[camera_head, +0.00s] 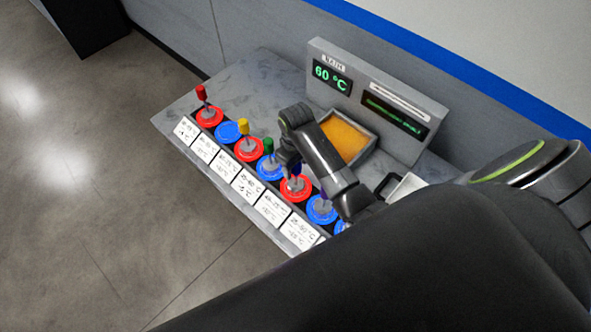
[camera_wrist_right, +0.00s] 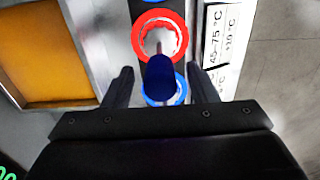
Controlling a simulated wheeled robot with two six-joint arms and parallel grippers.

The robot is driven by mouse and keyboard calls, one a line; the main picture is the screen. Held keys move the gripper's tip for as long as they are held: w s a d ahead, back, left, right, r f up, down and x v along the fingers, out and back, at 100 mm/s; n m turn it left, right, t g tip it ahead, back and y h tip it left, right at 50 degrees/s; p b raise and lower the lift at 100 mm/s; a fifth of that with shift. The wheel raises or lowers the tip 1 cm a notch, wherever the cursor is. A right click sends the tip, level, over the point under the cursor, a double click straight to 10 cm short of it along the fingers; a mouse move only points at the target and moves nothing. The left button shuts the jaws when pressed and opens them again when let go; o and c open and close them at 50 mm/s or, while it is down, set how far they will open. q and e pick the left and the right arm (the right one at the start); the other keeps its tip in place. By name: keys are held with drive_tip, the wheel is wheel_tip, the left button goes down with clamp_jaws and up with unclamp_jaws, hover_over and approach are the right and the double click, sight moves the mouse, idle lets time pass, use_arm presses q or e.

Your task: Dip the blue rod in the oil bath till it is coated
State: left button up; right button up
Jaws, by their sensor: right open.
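The blue rod (camera_wrist_right: 161,78) stands in a stand with a red ring (camera_wrist_right: 160,36), its thick dark-blue handle toward the right wrist camera. My right gripper (camera_wrist_right: 160,73) is open, with one finger on each side of the handle and a visible gap on both sides. In the head view my right gripper (camera_head: 288,157) is over the row of stands and mostly hides the rod. The oil bath (camera_head: 346,138) is a square basin of orange oil behind the row; it also shows at the left of the right wrist view (camera_wrist_right: 42,50). My left gripper is not in view.
One blue stand (camera_head: 229,131) is empty. A panel (camera_head: 333,73) reading 60 °C stands behind the bath.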

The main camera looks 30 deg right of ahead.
idle(0.7)
clamp_jaws()
